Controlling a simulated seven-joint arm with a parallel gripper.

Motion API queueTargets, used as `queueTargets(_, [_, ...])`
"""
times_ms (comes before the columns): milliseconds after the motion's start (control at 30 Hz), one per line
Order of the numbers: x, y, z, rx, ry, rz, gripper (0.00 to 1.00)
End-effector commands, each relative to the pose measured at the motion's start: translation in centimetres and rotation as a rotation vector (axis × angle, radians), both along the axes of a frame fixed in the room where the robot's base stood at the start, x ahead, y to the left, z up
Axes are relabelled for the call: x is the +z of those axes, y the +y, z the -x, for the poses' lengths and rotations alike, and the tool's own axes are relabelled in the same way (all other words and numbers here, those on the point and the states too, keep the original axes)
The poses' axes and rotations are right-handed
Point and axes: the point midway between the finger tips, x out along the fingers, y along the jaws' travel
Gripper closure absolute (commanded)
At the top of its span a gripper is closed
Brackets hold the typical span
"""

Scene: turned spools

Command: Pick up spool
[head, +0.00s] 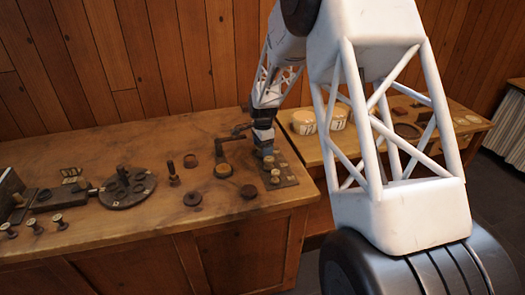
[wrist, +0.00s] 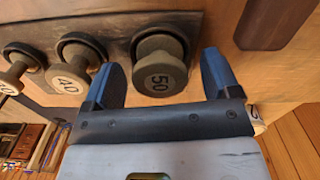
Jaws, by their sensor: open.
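My gripper (head: 266,150) hangs over the far end of a dark plate (head: 288,181) near the right edge of the wooden bench. In the wrist view my gripper (wrist: 160,60) is open, with one blue finger on each side of a round spool marked 50 (wrist: 158,78). A visible gap separates each finger from the spool. The spool sits in the dark plate, which also holds a spool marked 40 (wrist: 70,76) and a smaller one (wrist: 14,76) to the left. In the head view the fingers partly hide the plate's far end.
A round holed disc (head: 127,188) is further left. The bench front between is clear.

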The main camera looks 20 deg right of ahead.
Motion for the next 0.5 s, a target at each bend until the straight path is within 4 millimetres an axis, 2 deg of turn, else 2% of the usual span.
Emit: queueTargets(500, [-0.02,0.00,0.01,0.000,0.000,0.000,0.18])
